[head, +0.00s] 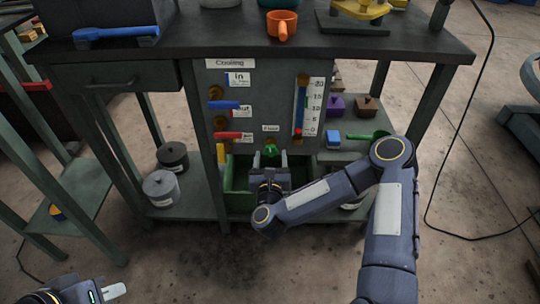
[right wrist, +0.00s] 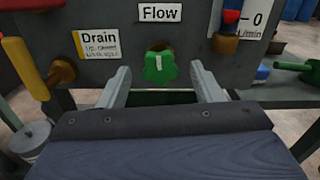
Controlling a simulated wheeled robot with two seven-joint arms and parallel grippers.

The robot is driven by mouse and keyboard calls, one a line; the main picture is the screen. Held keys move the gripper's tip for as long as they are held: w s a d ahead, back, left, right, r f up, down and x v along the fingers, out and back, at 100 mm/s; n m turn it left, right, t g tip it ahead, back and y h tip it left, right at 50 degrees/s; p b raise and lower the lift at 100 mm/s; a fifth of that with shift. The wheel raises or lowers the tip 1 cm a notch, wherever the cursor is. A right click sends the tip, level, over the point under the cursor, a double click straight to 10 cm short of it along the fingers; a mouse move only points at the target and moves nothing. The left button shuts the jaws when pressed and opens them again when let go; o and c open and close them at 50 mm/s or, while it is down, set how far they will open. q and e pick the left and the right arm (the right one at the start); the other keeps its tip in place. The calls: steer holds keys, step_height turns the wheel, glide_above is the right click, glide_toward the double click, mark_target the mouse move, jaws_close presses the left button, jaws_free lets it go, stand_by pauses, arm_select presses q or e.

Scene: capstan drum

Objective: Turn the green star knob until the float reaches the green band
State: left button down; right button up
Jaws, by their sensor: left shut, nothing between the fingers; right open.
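The green star knob (head: 270,153) sits under the "Flow" label on the panel; in the right wrist view the knob (right wrist: 158,66) shows a white mark near its top. My right gripper (head: 270,160) is open, with its fingers (right wrist: 160,80) on either side of the knob and a gap to each side. The flow gauge (head: 309,105) has a blue tube and a numbered scale. A red float (head: 298,132) is near the bottom, and a green band shows higher up. My left gripper (head: 115,291) is shut and empty at the lower left.
Blue (head: 224,105), red (head: 228,135) and yellow (head: 221,154) valve handles are on the panel left of the knob. A green bin (head: 236,191) is below. A shelf at right holds a green scoop (head: 375,136) and several small items.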

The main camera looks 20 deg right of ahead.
steer(key=shift+x, duration=1.05)
steer(key=shift+c, duration=0.5)
steer(key=c, duration=0.9)
